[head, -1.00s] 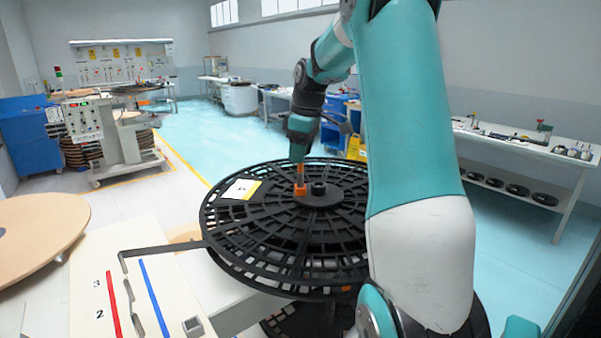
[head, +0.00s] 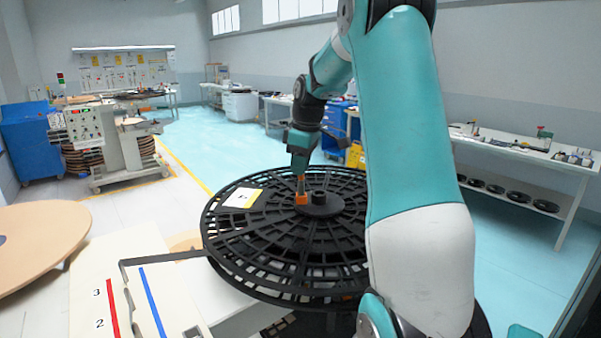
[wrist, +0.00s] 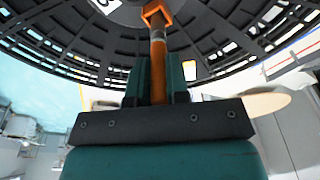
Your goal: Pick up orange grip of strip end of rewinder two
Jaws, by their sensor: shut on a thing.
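The orange grip (head: 301,199) stands beside the hub of a large black spoked reel (head: 232,245) in the head view. My gripper (head: 301,180) points down over it. In the wrist view, the two teal fingers of my gripper (wrist: 157,82) are closed on either side of the orange grip's shaft (wrist: 158,62). The shaft ends in a square orange piece (wrist: 157,14) against the reel. I cannot tell whether the grip is clear of the reel. The strip itself is not distinguishable.
A white label (head: 241,198) lies on the reel. A pale panel with red and blue lines (head: 105,262) is in front at left, a tan disc (head: 40,232) beyond it. A control cabinet (head: 88,125) stands behind left, a bench (head: 515,147) at right. The blue floor behind is open.

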